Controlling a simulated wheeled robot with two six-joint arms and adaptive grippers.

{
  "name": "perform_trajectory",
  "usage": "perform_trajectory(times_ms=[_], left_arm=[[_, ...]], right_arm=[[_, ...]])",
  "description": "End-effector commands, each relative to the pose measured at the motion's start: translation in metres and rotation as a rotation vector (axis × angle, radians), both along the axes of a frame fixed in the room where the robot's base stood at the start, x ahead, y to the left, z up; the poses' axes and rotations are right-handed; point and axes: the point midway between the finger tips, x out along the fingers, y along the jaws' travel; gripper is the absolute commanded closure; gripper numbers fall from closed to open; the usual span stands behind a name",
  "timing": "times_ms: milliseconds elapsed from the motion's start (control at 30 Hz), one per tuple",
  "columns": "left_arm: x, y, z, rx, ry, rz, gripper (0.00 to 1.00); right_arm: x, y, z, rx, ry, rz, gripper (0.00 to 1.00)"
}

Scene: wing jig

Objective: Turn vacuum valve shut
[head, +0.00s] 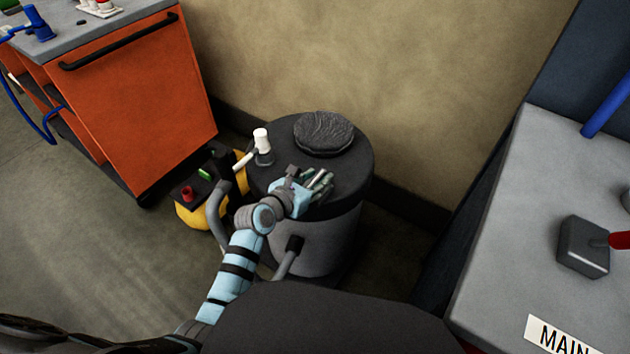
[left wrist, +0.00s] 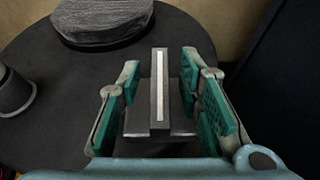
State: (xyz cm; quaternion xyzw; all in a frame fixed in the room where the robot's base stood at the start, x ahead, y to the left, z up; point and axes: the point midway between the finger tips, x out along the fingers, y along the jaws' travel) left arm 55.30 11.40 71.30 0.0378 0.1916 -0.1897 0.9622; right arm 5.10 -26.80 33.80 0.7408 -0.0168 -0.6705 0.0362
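The vacuum valve's handle (left wrist: 160,85) shows in the left wrist view as an upright dark bar with a white stripe, on a dark block above the black lid. My left gripper, seen in the head view (head: 318,182) and in the left wrist view (left wrist: 168,100), is over the front of the drum lid. Its teal-padded fingers are open on either side of the bar, with gaps visible on both sides. In the head view the gripper mostly hides the valve. The grey drum (head: 330,240) has a black lid (head: 355,165). My right gripper is out of view.
A round dark cap (head: 324,132) and a white-topped fitting (head: 262,142) stand on the lid. A yellow-and-black unit (head: 195,205) is left of the drum, near an orange cabinet (head: 140,100). A grey bench (head: 530,190) with a red-levered box (head: 583,247) is at right.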

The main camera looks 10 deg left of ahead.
Motion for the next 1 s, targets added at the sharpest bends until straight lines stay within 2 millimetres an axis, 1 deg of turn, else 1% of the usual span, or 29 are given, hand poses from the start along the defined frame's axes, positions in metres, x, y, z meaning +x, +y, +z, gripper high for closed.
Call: perform_trajectory(times_ms=[67,267,300,667,867,1000], left_arm=[[-0.0002,0.0001,0.0003,0.000,0.000,0.000,0.68],[-0.0004,0.0004,0.0003,0.000,0.000,0.000,0.98],[-0.0004,0.0004,0.0003,0.000,0.000,0.001,1.00],[-0.0004,0.0007,0.0000,0.000,0.000,-0.029,1.00],[-0.0003,0.0018,-0.0006,0.002,0.000,-0.120,1.00],[-0.0002,0.0016,-0.0009,0.001,0.001,-0.219,1.00]], right_arm=[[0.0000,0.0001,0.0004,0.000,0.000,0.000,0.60],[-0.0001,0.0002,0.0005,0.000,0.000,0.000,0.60],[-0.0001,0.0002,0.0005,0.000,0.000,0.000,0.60],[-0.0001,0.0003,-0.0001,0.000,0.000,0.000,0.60],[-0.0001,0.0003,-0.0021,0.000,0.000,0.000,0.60],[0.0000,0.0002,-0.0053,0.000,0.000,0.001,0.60]])
